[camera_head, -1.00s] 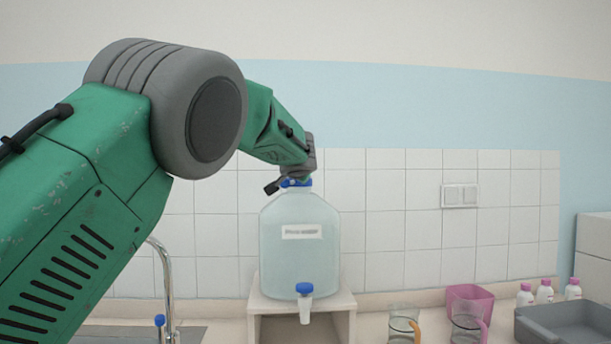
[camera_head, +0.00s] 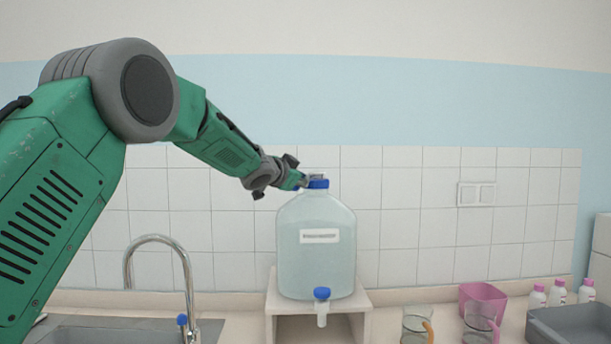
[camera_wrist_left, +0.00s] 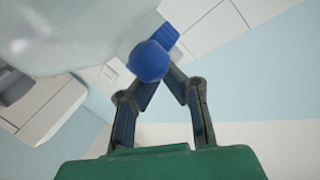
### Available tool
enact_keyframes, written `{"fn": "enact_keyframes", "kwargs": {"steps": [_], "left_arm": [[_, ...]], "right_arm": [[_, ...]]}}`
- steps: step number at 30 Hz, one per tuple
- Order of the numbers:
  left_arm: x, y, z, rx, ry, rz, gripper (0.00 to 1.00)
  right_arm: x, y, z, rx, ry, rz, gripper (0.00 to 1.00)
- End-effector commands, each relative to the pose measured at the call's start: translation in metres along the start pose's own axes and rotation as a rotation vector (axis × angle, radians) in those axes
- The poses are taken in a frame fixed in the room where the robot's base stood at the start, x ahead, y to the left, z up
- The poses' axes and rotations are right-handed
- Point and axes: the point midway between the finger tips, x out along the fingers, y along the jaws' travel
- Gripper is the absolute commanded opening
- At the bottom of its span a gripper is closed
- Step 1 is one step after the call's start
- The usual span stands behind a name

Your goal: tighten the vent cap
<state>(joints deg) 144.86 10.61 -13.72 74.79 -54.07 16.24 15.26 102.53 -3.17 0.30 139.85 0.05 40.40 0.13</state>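The clear carboy (camera_head: 317,262) stands upright on a small stand, with a large blue cap (camera_head: 319,183) on top. My left gripper (camera_head: 297,183) is at the carboy's top, just left of that cap, with a bit of blue beside its tips. In the left wrist view, a small round blue cap (camera_wrist_left: 148,60), apparently the vent cap, lies at the fingertips of my left gripper (camera_wrist_left: 164,78) and overlaps the left finger. The larger ribbed blue cap (camera_wrist_left: 166,35) is behind it. The fingers slant close together; their grip on the small cap is unclear. My right gripper is out of view.
The stand (camera_head: 361,304) holds the carboy; a blue-topped spigot (camera_head: 322,305) sticks out in front. A sink faucet (camera_head: 185,275) rises at left. Glass beakers (camera_head: 415,325), a pink container (camera_head: 490,293), white bottles (camera_head: 557,292) and a grey tray (camera_head: 570,322) are at right.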

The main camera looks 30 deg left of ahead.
Motion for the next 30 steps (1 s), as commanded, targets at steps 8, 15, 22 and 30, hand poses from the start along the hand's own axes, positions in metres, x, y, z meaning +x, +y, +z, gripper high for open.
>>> {"fn": "enact_keyframes", "kwargs": {"steps": [8,15,22,30], "left_arm": [[0.0,-0.001,0.006,0.0,-0.013,-0.003,0.0],[0.0,-0.002,0.005,-0.001,-0.01,-0.003,0.0],[-0.002,-0.004,-0.011,0.002,-0.009,-0.002,0.0],[-0.027,-0.002,-0.036,0.004,-0.01,-0.006,0.0]], "right_arm": [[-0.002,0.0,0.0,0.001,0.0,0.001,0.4],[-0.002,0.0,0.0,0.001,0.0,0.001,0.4],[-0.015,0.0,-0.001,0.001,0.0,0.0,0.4],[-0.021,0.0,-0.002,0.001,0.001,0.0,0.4]]}}
